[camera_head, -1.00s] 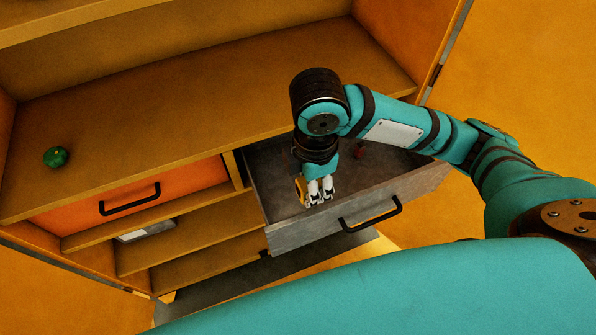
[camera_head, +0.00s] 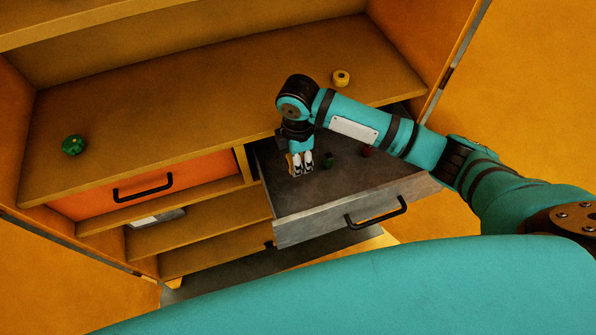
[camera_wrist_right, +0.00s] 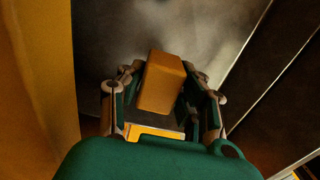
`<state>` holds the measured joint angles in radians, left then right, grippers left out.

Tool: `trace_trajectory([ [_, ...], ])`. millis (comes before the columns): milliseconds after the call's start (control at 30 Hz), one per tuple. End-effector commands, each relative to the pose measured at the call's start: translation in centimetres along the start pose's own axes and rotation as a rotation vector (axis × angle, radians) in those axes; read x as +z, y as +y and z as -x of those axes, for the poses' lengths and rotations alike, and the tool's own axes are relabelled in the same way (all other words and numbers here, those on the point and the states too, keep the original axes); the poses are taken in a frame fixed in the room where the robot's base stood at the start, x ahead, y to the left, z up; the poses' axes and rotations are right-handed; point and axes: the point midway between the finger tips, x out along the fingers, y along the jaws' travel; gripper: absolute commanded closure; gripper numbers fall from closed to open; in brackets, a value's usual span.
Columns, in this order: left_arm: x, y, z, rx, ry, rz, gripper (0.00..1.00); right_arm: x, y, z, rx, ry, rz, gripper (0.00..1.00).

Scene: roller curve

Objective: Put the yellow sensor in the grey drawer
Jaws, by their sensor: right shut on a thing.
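The yellow sensor looks like a yellow-orange block (camera_wrist_right: 163,82) between the fingers of my right gripper (camera_wrist_right: 163,100) in the right wrist view. In the head view my right gripper (camera_head: 302,172) points down over the left part of the open grey drawer (camera_head: 310,233), shut on the block. Only a sliver of yellow shows beside the fingers there. I cannot tell whether the block touches the drawer floor. The drawer is pulled out, with a black handle on its front. My left gripper is not in view.
A green item (camera_head: 73,145) and a yellow round item (camera_head: 341,78) stand on the shelf above. The orange drawer (camera_head: 150,183) at left is shut.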

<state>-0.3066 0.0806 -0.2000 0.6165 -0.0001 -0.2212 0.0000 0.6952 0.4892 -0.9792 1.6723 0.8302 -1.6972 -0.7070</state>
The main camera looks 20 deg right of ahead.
Motion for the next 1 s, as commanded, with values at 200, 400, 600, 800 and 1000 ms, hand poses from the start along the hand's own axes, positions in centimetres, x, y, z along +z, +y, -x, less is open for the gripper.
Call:
trace_trajectory([
  [200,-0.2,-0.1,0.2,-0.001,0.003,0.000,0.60,0.0,0.0,-2.6,0.001,0.000,0.000,0.98],
  [400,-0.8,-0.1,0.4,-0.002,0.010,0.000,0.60,0.0,-0.1,-5.2,-0.002,-0.001,-0.002,0.98],
  [600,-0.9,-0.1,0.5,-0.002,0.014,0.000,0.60,0.0,0.0,-7.1,0.002,0.000,0.000,0.98],
  [800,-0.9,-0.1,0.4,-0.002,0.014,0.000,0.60,0.0,0.0,-7.2,0.002,0.000,0.000,0.98],
  [1000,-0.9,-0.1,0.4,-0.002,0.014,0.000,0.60,0.0,0.0,-7.4,0.002,0.000,0.000,0.59],
])
